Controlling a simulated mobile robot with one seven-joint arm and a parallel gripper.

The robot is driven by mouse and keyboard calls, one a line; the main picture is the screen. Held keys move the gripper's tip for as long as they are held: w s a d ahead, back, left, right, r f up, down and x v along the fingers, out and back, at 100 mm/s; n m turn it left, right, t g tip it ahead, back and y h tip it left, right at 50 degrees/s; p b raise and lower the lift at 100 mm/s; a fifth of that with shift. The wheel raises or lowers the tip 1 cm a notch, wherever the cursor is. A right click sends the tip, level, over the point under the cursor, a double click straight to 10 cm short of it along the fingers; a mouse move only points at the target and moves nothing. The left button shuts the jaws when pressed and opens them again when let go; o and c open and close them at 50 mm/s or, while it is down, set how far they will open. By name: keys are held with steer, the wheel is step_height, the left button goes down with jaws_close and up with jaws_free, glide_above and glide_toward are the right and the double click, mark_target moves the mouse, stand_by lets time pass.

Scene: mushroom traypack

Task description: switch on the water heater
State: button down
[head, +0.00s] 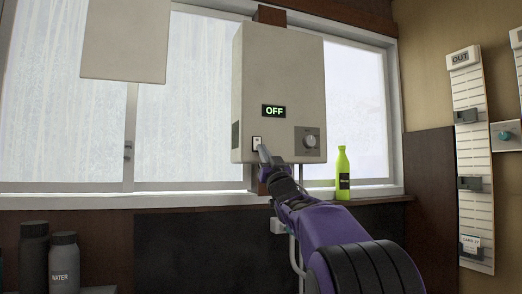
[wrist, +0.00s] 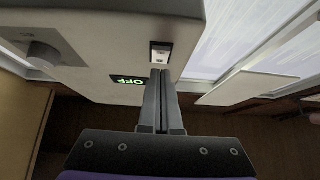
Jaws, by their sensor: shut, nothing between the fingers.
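The water heater (head: 283,75) is a pale box on the wall in front of the window. Its small display (head: 274,111) reads OFF in green. A small light switch plate (head: 257,142) sits at its lower left, and a round knob (head: 309,140) at its lower right. My gripper (head: 264,152) is shut and empty, its tips at the lower edge of the switch. In the wrist view the shut fingers (wrist: 160,75) point at the switch (wrist: 160,52), just below it in the picture. I cannot tell whether the tips touch it.
A green bottle (head: 342,174) stands on the window sill right of the heater. Dark bottles (head: 64,262) stand at the lower left. A pale panel (head: 125,40) hangs at the upper left. Card racks (head: 470,150) are on the right wall.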

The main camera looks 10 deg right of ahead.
steer(key=shift+w+a+f, duration=0.15)
steer(key=shift+w+a, duration=0.05)
steer(key=shift+w, duration=0.8)
steer(key=shift+w+a+f+p, duration=0.1)
steer(key=shift+w+p, duration=0.2)
steer(key=shift+w, duration=0.05)
steer(key=shift+f, duration=0.1)
